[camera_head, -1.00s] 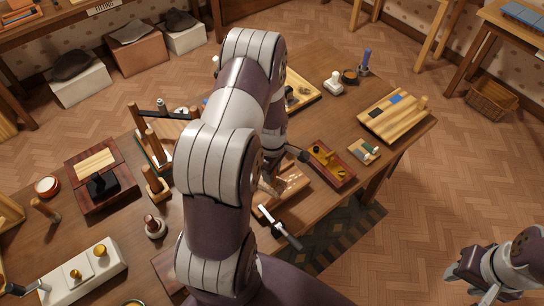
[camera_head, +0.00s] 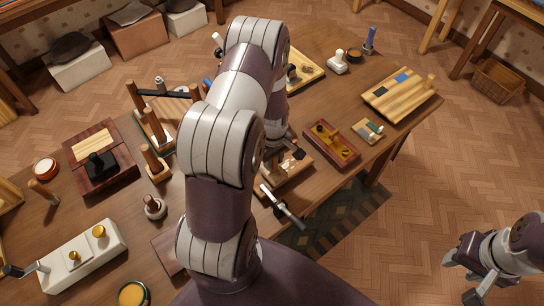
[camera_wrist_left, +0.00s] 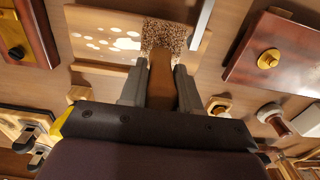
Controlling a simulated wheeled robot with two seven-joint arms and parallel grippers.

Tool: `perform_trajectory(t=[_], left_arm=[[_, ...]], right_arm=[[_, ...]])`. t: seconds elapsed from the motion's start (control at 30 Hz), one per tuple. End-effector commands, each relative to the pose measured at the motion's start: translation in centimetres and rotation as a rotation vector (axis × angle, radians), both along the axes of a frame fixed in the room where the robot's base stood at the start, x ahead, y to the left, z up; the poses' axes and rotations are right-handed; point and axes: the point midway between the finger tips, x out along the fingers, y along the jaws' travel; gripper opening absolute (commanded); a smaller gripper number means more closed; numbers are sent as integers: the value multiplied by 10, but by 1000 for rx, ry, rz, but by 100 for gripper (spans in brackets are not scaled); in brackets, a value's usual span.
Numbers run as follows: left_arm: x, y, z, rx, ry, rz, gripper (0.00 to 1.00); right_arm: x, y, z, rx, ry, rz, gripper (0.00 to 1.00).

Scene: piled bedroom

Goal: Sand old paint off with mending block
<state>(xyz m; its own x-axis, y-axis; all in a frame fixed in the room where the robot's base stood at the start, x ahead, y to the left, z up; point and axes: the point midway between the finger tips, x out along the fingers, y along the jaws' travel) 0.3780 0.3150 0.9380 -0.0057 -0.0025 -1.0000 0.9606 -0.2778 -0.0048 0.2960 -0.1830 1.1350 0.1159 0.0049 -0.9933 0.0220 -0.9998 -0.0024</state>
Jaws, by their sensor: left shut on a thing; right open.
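My left gripper (camera_wrist_left: 160,88) is shut on the brown handle of the mending block (camera_wrist_left: 165,36). The block has a speckled, grainy end. In the left wrist view this end lies over the right part of a pale wooden board (camera_wrist_left: 98,22) with white paint patches. I cannot tell whether it presses on the wood. In the head view the board (camera_head: 292,171) sits near the table's front edge, partly hidden by my left arm. My right gripper (camera_head: 478,283) is open and empty, over the floor at the lower right.
A metal-headed tool (camera_head: 282,207) lies just in front of the board. A red-brown tray (camera_head: 343,155) with brass parts stands to its right. A slatted wooden board (camera_head: 401,97) is at the table's right end. A white block with brass knobs (camera_head: 75,268) is at left.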

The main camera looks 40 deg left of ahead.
Motion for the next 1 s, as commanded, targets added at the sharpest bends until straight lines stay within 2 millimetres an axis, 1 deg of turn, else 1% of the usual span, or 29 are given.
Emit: perform_trajectory(t=[0.03,0.17,0.4,0.53,0.7,1.0], left_arm=[[14,-3,1,4,-9,-5,0],[41,-11,0,4,-9,-5,0],[97,-27,-1,3,-8,-4,0],[120,-34,0,3,-8,-3,0],[135,-38,3,2,-7,-2,0],[136,-39,5,2,-6,-1,0]], right_arm=[[0,0,-2,0,-1,0,43],[0,0,-10,0,-2,0,43],[0,0,-29,0,-1,0,43],[0,0,-36,0,-1,0,43],[0,0,-40,0,-2,0,43],[0,0,-39,0,-2,0,43]])
